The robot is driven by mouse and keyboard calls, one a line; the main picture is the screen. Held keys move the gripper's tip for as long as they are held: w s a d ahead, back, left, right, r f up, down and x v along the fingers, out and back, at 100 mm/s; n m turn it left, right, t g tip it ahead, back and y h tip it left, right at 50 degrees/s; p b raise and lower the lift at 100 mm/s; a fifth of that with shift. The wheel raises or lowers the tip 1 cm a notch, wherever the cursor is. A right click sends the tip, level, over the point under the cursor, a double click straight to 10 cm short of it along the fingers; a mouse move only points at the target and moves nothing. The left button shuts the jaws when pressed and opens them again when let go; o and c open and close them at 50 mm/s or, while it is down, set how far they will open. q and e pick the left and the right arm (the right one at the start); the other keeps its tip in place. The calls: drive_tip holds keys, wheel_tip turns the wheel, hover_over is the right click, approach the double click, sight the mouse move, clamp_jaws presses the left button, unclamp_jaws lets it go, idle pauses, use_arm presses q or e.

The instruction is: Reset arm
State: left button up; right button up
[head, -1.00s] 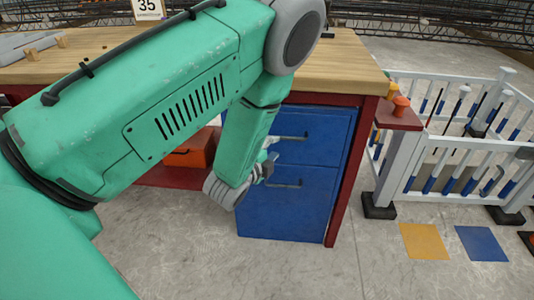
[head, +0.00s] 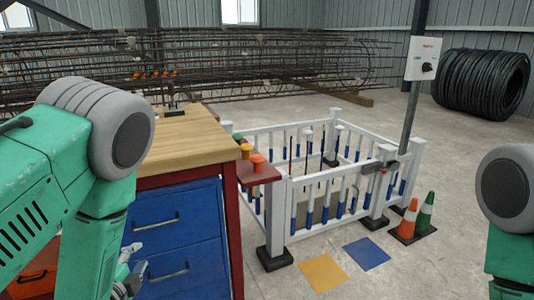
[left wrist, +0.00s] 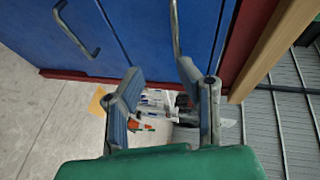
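My left arm comes in from the left in the head view. Its left gripper (head: 130,278) is partly seen low in the picture, in front of the blue drawer cabinet (head: 180,235). In the left wrist view the left gripper (left wrist: 160,76) has its two fingers spread apart, with nothing between them. The blue drawer fronts (left wrist: 120,30) with handles lie beyond the fingers. Part of my right arm shows at the right edge of the head view; its gripper is out of the picture.
A wooden-topped workbench (head: 190,140) stands close on the left. A white fence (head: 330,185) encloses an area beside it. Orange and green cones (head: 410,220) stand right of the fence. Yellow (head: 323,272) and blue (head: 366,253) floor squares lie in front. Open concrete floor lies at right.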

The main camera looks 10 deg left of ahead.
use_arm(q)
drive_tip(key=s+d+f+n+g+h, duration=0.1)
drive_tip(key=s+d+f+n+g, duration=0.3)
drive_tip(key=s+f, duration=0.5)
drive_tip(key=s+d+f+n+g, duration=0.1)
drive_tip(key=s+f+n+g, duration=0.55)
drive_tip(key=s, duration=0.35)
drive_tip(key=s+d+f+n+g+h, duration=0.1)
drive_tip(key=s+d+n+g, duration=0.1)
drive_tip(key=s, duration=0.3)
drive_tip(key=s+d+f+n+g, duration=0.1)
drive_tip(key=s+n+g, duration=0.1)
drive_tip(key=s, duration=0.4)
wheel_tip(320, 180, up, 13)
drive_tip(key=w+p, duration=0.1)
drive_tip(key=p, duration=1.2)
drive_tip(key=shift+f, duration=0.2)
drive_tip(key=shift+d+m, duration=0.1)
drive_tip(key=shift+m, duration=0.15)
